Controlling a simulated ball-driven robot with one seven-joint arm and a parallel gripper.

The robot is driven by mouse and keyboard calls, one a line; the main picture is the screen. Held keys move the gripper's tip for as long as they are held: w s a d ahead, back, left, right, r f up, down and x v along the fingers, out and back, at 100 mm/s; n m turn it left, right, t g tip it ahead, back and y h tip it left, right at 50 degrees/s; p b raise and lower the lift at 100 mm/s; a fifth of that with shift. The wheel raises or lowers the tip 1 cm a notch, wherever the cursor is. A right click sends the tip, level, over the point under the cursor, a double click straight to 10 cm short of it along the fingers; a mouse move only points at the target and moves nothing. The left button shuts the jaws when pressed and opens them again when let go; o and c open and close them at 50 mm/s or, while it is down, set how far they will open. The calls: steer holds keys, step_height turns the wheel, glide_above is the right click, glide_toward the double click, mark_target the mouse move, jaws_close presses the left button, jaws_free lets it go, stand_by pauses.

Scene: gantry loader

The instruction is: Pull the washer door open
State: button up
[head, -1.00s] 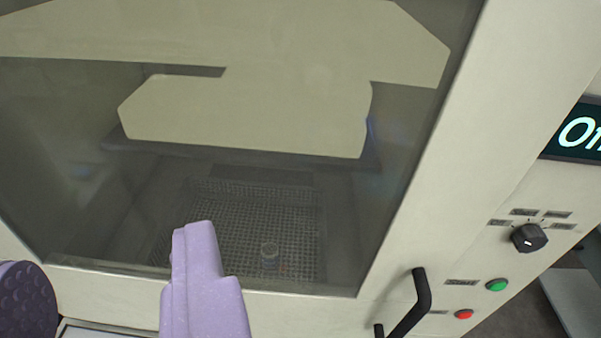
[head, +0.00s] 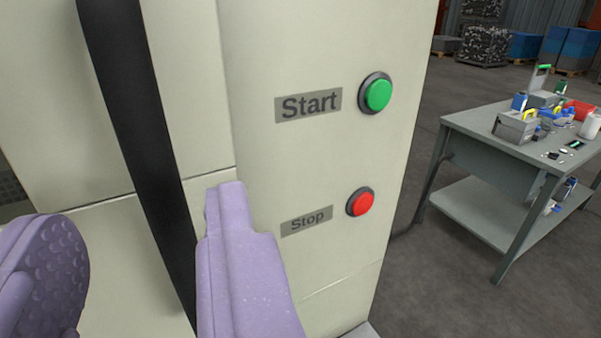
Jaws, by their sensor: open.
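The washer door (head: 50,110) is a cream panel at the left of the head view. A seam parts it from the control panel on its right, and it looks closed. The black bar handle (head: 140,130) runs down in front of the door, slightly tilted in the picture. My gripper (head: 138,212) is open, with one pale purple finger at the lower left and one right of the handle. The handle passes between the two fingers in the picture. I cannot tell whether either finger touches it. The handle's ends are out of view.
The control panel carries a green Start button (head: 377,94) and a red Stop button (head: 361,202), close right of my right finger. A grey workbench (head: 475,128) with tools and bottles stands at the right. Open floor (head: 440,285) lies between it and the washer.

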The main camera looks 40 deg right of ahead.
mark_target(149, 178)
steer(key=b+x, duration=0.1)
steer(key=x, duration=0.5)
steer(key=shift+w, duration=0.15)
steer(key=shift+r, duration=0.1)
jaws_close()
